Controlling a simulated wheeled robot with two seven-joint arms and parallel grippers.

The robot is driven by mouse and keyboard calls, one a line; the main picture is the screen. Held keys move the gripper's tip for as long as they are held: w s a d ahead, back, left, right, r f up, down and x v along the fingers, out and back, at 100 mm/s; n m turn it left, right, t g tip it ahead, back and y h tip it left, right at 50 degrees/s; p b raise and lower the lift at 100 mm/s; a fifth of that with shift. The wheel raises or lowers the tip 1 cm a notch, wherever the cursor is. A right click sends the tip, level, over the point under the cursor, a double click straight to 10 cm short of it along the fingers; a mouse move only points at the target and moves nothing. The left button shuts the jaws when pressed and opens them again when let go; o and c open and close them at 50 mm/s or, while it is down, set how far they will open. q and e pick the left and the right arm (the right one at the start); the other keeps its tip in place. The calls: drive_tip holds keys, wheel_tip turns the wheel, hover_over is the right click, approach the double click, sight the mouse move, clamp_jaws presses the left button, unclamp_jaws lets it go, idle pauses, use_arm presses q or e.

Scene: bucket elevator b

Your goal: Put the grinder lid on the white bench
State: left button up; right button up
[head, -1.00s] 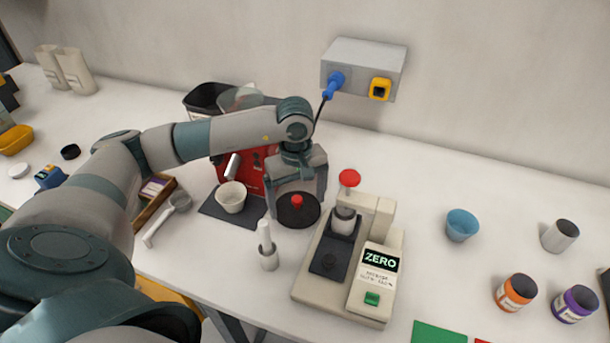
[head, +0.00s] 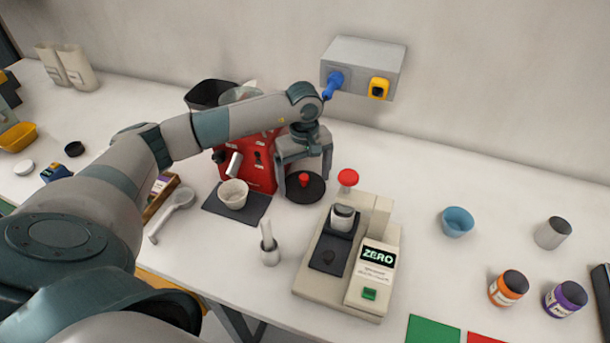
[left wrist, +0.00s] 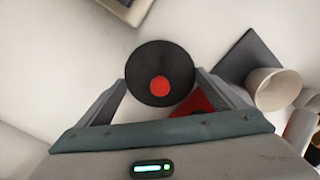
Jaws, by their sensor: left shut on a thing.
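The grinder lid is a round black disc with a red knob (head: 304,188). It shows between the fingers of my left gripper (head: 304,181), in front of the red grinder's right side. In the left wrist view the lid (left wrist: 150,62) spans the gap between the two fingers (left wrist: 160,88), which are shut on it at its sides. The lid lies flat, low over the white bench (head: 430,180); I cannot tell whether it touches the bench. The red grinder (head: 262,165) is partly hidden by my left arm. My right gripper is not in view.
A scale with a ZERO display (head: 345,260) stands just right and in front of the lid. A white cup (head: 234,193) sits on a dark mat (head: 255,208) to the left. A brush in a holder (head: 270,252) stands in front.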

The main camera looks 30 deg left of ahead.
use_arm(q)
drive_tip(key=shift+w+a+r, duration=0.2)
drive_tip(key=shift+w+a, duration=0.05)
drive_tip(key=shift+w, duration=0.4)
drive_tip(key=shift+f+p, duration=0.65)
drive_tip(key=shift+p, duration=0.05)
drive_tip(key=shift+s+f, duration=0.1)
drive_tip(key=shift+f, duration=0.05)
drive_tip(key=shift+f, duration=0.15)
drive_tip(key=o, duration=0.9)
drive_tip(key=shift+r, duration=0.2)
